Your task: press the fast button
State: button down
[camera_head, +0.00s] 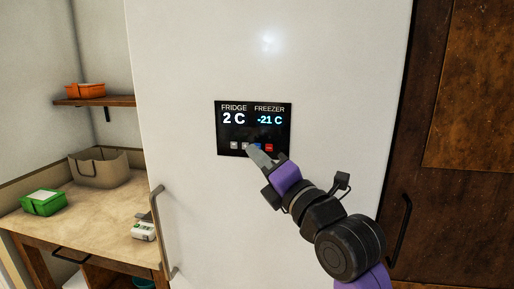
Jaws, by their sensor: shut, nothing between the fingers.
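A black control panel (254,129) is set in the white fridge door (180,90). It reads FRIDGE 2 C and FREEZER -21 C. A row of small buttons runs along its lower edge: a pale one (234,145) at the left, another pale one (246,146), a blue one (258,146) and a red one (269,147) at the right. Their labels are too small to read, so I cannot tell which is the fast button. My gripper (251,148) is shut and empty. Its tip is at the button row, just below the second pale and blue buttons; I cannot tell whether it touches.
A counter (105,213) at the left bears a green container (44,203), a beige basket (100,168) and a small white-green item (143,231). An orange container (86,90) is on a shelf (105,101). Handles project from the fridge (158,230) and the brown door (403,230).

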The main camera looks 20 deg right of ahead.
dwell(0.4)
jog(key=shift+w+d+b, duration=0.25)
jog(key=shift+w+b, duration=0.15)
jog(key=shift+b, duration=0.1)
jog(key=shift+w+d+b, duration=0.25)
jog(key=shift+w+b, duration=0.05)
jog(key=shift+b, duration=0.05)
dwell(0.6)
dwell(0.3)
jog(key=shift+s+a, duration=0.5)
jog(key=shift+s, duration=0.2)
jog(key=s+a, duration=0.1)
jog(key=s, duration=0.1)
jog(key=s+a, duration=0.2)
dwell(0.4)
dwell(0.7)
